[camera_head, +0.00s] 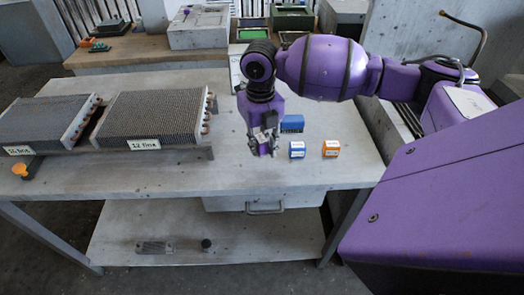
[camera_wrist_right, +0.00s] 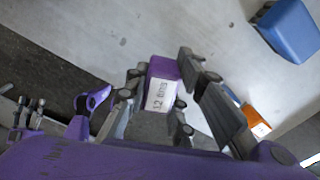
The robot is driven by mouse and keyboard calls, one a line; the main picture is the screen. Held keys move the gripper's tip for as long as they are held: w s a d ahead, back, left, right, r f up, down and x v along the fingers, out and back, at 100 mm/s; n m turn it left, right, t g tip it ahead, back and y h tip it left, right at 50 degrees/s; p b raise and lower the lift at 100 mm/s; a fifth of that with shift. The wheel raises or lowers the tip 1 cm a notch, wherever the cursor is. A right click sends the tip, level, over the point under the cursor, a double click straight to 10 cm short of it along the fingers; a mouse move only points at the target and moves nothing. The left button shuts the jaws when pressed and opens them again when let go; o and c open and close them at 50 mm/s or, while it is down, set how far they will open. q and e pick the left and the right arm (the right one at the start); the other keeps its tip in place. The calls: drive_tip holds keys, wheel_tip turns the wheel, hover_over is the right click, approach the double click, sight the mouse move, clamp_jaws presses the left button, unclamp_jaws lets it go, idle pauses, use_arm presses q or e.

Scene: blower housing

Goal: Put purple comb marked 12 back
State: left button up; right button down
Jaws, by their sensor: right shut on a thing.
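The purple comb (camera_wrist_right: 162,85) has a white label reading "12 fins" in the right wrist view. My right gripper (camera_wrist_right: 156,100) is shut on it, with a finger at each side. In the head view the right gripper (camera_head: 263,150) points down over the right half of the table, and the comb is hard to make out there. A blue comb (camera_head: 297,151) and an orange comb (camera_head: 331,149) stand to the right of the gripper. A larger blue block (camera_head: 291,124) stands just behind them. My left gripper is not in view.
An orange object (camera_head: 20,169) lies at the left front. A drawer (camera_head: 265,202) hangs under the table. The strip in front of the gripper is clear.

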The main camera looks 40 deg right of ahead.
sight(262, 159)
drive_tip(key=shift+w+d+f, duration=0.2)
drive_tip(key=shift+d+f, duration=0.1)
drive_tip(key=shift+f, duration=0.1)
drive_tip(key=shift+w+d+f, duration=0.1)
drive_tip(key=shift+f, duration=0.8)
drive_tip(key=shift+w+d+f, duration=0.1)
drive_tip(key=shift+f, duration=0.75)
drive_tip(key=shift+f, duration=0.1)
drive_tip(key=shift+s+f, duration=0.1)
drive_tip(key=shift+f, duration=0.05)
drive_tip(key=c, duration=1.5)
unclamp_jaws()
wheel_tip(262, 159, up, 12)
drive_tip(key=shift+r, duration=0.25)
